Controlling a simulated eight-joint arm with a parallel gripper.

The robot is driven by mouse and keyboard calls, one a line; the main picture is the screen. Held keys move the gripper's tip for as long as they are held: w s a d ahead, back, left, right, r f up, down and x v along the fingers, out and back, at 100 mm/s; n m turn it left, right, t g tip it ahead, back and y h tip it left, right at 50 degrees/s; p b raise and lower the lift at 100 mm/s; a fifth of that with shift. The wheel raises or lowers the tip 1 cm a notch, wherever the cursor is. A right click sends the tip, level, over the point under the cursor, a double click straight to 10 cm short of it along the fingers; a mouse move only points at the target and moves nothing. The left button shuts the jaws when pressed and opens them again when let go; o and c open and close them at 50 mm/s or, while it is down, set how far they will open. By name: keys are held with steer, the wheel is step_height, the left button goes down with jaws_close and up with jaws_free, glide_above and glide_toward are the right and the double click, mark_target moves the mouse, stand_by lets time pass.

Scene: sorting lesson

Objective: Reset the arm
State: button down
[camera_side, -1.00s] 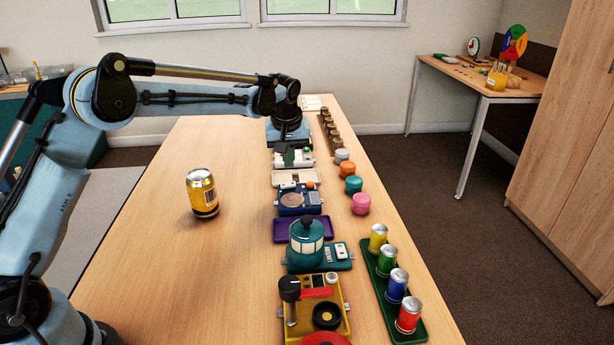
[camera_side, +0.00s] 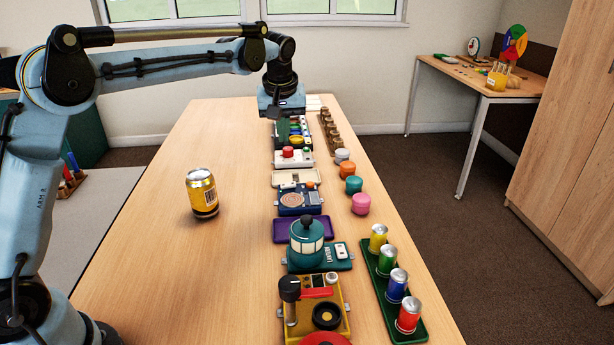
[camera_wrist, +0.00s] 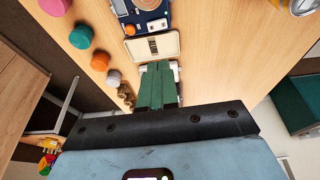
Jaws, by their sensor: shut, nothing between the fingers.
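My gripper (camera_side: 283,138) hangs from the raised arm over the far end of the row of devices on the table. Its green fingers point down, close together with nothing between them. They also show in the wrist view (camera_wrist: 158,68), side by side above a white-edged device. In the side view the fingers partly hide a dark device with coloured buttons (camera_side: 296,139). Whether they touch it cannot be told.
A yellow can (camera_side: 202,193) stands alone on the wooden table (camera_side: 150,260). Devices run down the middle. Coloured knobs (camera_side: 354,185) and a green tray (camera_side: 407,333) with several small cans are at right. The table's left part is mostly clear.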

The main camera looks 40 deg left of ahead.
steer(key=s+d+f+m+t, duration=0.1)
steer(key=s+d+m, duration=0.1)
steer(key=s, duration=0.6)
steer(key=s+d+f+m+t+h, duration=0.1)
steer(key=s+m, duration=0.3)
steer(key=s, duration=0.4)
steer(key=s+d+f+m+t+h, duration=0.1)
steer(key=s+d+m+t, duration=0.1)
steer(key=s, duration=0.6)
steer(key=shift+s+d+f+m+t, duration=0.2)
steer(key=shift+d+f+m+t, duration=0.1)
steer(key=shift+d+m, duration=0.25)
